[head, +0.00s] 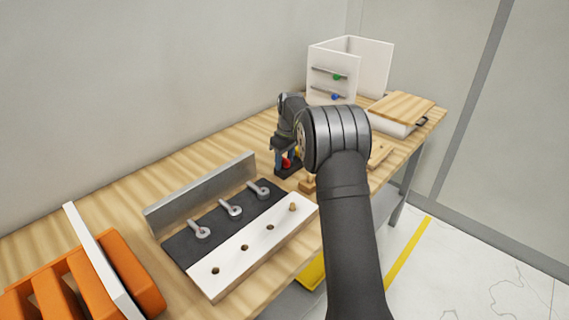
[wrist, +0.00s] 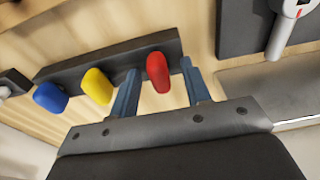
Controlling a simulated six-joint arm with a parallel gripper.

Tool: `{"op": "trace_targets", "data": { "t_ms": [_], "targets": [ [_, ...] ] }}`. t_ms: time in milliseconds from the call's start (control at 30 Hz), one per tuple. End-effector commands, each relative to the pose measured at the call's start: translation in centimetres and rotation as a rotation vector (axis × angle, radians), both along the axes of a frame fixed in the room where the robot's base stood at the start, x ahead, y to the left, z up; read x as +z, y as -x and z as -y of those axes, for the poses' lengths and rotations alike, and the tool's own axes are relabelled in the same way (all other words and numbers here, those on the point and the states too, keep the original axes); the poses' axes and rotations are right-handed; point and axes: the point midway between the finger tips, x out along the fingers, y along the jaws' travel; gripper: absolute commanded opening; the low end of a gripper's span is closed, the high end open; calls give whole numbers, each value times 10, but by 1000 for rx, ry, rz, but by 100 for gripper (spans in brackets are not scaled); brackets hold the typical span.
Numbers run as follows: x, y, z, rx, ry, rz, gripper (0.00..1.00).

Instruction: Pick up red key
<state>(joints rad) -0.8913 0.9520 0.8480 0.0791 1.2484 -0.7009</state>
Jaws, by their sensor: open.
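The red key (wrist: 158,73) stands in a dark holder (wrist: 110,62), beside a yellow key (wrist: 97,86) and a blue key (wrist: 50,97) in the wrist view. My gripper (wrist: 162,85) is open, with one blue-grey finger on each side of the red key; I cannot tell whether either finger touches it. In the head view, the red key (head: 287,163) shows small beneath my gripper (head: 285,158), and my arm hides part of the holder.
A dark plate with several metal eye-shaped parts (head: 231,209) and a white board with holes (head: 245,248) lie left of the holder. An orange rack (head: 140,272) is at the lower left. A white drawer box (head: 333,80) and a wood-topped box (head: 402,106) stand farther back.

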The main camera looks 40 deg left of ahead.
Motion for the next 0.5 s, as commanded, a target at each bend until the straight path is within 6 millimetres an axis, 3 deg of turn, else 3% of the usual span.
{"op": "trace_targets", "data": {
  "t_ms": [200,400,500],
  "targets": [
    [-1,0,0,0,-1,1,42],
    [-1,0,0,0,-1,1,2],
    [0,0,0,0,-1,1,0]
  ]
}}
